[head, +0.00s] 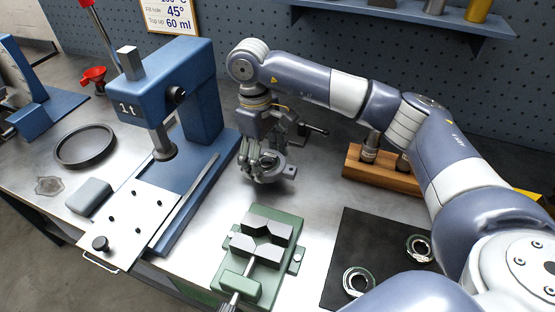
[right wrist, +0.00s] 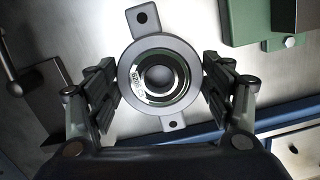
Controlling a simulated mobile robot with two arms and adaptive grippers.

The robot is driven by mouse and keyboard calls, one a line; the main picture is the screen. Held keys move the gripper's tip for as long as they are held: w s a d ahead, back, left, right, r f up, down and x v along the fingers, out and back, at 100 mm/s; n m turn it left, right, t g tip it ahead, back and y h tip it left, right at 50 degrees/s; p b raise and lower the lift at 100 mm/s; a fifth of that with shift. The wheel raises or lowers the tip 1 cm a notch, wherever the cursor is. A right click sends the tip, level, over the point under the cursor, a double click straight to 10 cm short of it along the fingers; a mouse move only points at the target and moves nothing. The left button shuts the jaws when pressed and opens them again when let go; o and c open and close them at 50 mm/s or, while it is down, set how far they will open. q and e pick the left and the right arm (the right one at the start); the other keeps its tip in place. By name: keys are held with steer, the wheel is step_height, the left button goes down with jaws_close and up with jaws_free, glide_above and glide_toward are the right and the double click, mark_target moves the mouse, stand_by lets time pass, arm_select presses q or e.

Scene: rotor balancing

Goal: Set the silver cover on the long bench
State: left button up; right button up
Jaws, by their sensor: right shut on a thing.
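The silver cover (head: 272,176) is a round grey part with two drilled ears and a ringed bore in its middle. It also fills the centre of the right wrist view (right wrist: 160,41). My right gripper (head: 262,162) points down over the long bench (head: 205,245), with its fingers closed on opposite sides of the cover; the grip shows in the right wrist view (right wrist: 160,84). The cover is low, close to the bench top, between the blue press and the green vise; I cannot tell whether it touches the bench. My left gripper is out of view.
The blue press (head: 190,85) stands left of the cover. The green vise (head: 262,285) is in front. A black mat (head: 385,255) with two ring parts lies front right. A wooden block (head: 385,178) with cylinders is at right. Bare metal surrounds the cover.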

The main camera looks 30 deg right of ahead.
mark_target(277, 156)
steer(key=d, duration=0.3)
steer(key=shift+d+f, duration=0.1)
steer(key=shift+d, duration=0.05)
steer(key=shift+f+p, duration=0.8)
steer(key=shift+f, duration=0.75)
steer(key=shift+w+f, duration=0.1)
steer(key=shift+f, duration=0.15)
steer(key=o, duration=1)
steer(key=shift+f+b, duration=0.2)
steer(key=shift+b, duration=0.1)
steer(key=o, duration=0.4)
steer(key=shift+r, duration=0.1)
